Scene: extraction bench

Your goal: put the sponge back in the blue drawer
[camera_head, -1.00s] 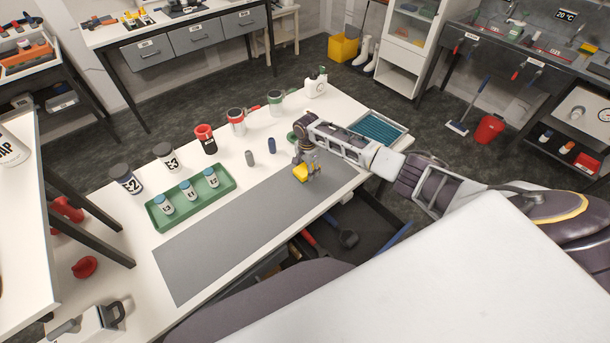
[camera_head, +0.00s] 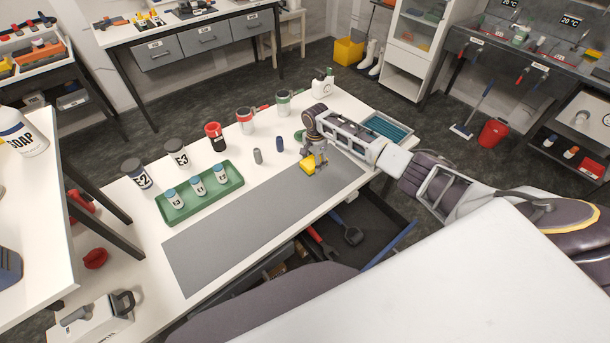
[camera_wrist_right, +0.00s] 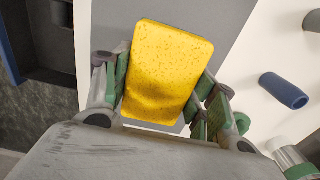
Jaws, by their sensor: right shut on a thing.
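The yellow sponge (camera_head: 307,165) is in the jaws of my right gripper (camera_head: 319,160), above or on the far right part of the grey mat. In the right wrist view, the sponge (camera_wrist_right: 167,72) stands between the green-padded fingers of the gripper (camera_wrist_right: 163,95), which are shut on its sides. I cannot tell whether the sponge touches the mat. The drawer with a blue edge (camera_head: 391,244) is open below the bench's front edge, nearer to me than the sponge. My left gripper is not in view.
In the open drawer lie a red-handled tool (camera_head: 321,243) and a dark scoop-like tool (camera_head: 348,230). A blue cylinder (camera_head: 280,144) and a grey one (camera_head: 257,156) stand behind the mat. A green tray (camera_head: 205,205) holds small bottles. Most of the grey mat (camera_head: 240,240) is clear.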

